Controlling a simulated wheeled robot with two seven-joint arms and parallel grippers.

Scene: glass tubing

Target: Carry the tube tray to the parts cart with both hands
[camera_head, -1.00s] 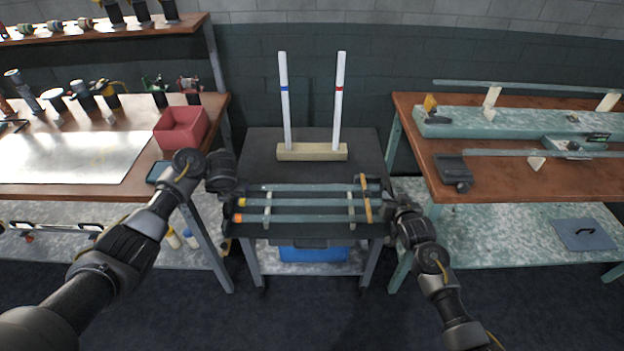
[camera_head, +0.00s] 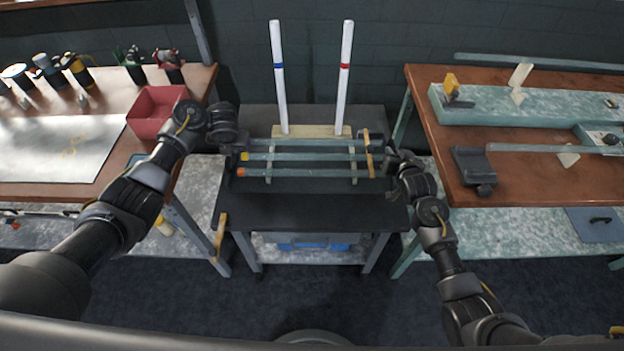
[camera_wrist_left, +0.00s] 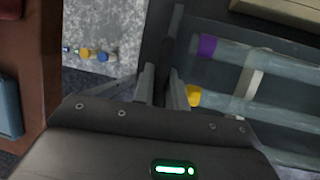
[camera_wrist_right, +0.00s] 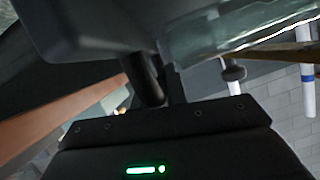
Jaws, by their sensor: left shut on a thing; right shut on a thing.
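The dark tube tray (camera_head: 310,185) is level over the parts cart (camera_head: 310,212). I cannot tell whether it touches the cart top. Several glass tubes (camera_head: 305,157) lie across it on pale supports, with an ochre strip (camera_head: 368,158) near the right end. In the left wrist view, one tube has a yellow end (camera_wrist_left: 193,95) and another a purple end (camera_wrist_left: 207,46). My left gripper (camera_head: 236,143) is shut on the tray's left end, and a dark handle shows between its fingers (camera_wrist_left: 166,85). My right gripper (camera_head: 390,163) is shut at the right end; its grip is mostly hidden.
A pale wooden block (camera_head: 300,130) with two white posts (camera_head: 345,75) stands right behind the tray. Workbenches flank the cart; the left holds a red bin (camera_head: 155,112), the right a teal apparatus (camera_head: 520,108). Bare cart top shows in front of the tray.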

